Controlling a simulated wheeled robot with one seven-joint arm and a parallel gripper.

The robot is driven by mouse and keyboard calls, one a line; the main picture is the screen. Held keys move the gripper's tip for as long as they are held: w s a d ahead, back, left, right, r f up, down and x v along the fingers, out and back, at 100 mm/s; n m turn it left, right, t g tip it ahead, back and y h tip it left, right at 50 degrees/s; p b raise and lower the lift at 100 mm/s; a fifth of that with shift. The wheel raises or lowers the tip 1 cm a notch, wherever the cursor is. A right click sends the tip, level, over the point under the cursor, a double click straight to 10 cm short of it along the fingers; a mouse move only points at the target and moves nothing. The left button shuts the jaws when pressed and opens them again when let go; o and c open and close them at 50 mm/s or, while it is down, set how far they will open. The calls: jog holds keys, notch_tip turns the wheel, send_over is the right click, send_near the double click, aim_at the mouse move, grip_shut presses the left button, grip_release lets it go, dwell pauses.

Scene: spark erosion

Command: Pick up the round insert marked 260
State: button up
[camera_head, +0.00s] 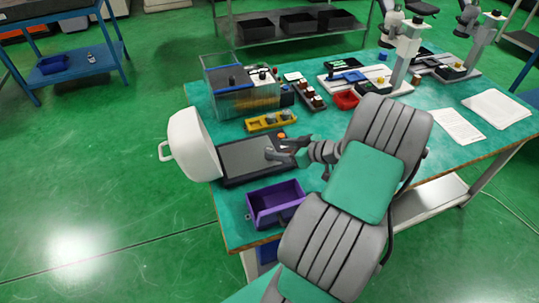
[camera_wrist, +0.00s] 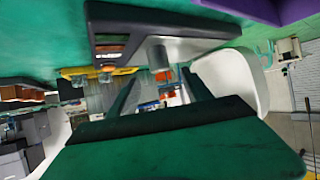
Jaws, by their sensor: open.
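The marking 260 cannot be read in either view. A yellow holder (camera_head: 268,121) with several small pieces in it stands on the green table; it also shows in the wrist view (camera_wrist: 82,73). In the wrist view, which looks upside down, a plain grey cylinder (camera_wrist: 155,53) stands on the dark flat unit (camera_wrist: 190,22); I cannot tell if it is an insert. My gripper (camera_head: 277,150) is over the dark unit's right part. Its two fingers (camera_wrist: 160,82) are apart with nothing held between them, and the grey cylinder lies ahead of them.
A purple bin (camera_head: 264,218) stands in front of the dark unit, a white rounded housing (camera_head: 192,147) at its left. A clear-walled tank (camera_head: 230,100) stands behind the yellow holder. A red tray (camera_head: 346,100), microscopes and papers (camera_head: 458,126) occupy the right side.

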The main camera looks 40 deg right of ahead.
aim_at(271, 150)
jog(key=x, duration=0.3)
jog(key=p+x, duration=0.1)
jog(key=x, duration=0.2)
jog(key=shift+s+f, duration=0.2)
jog(key=shift+f, duration=0.05)
grip_shut()
dwell(0.4)
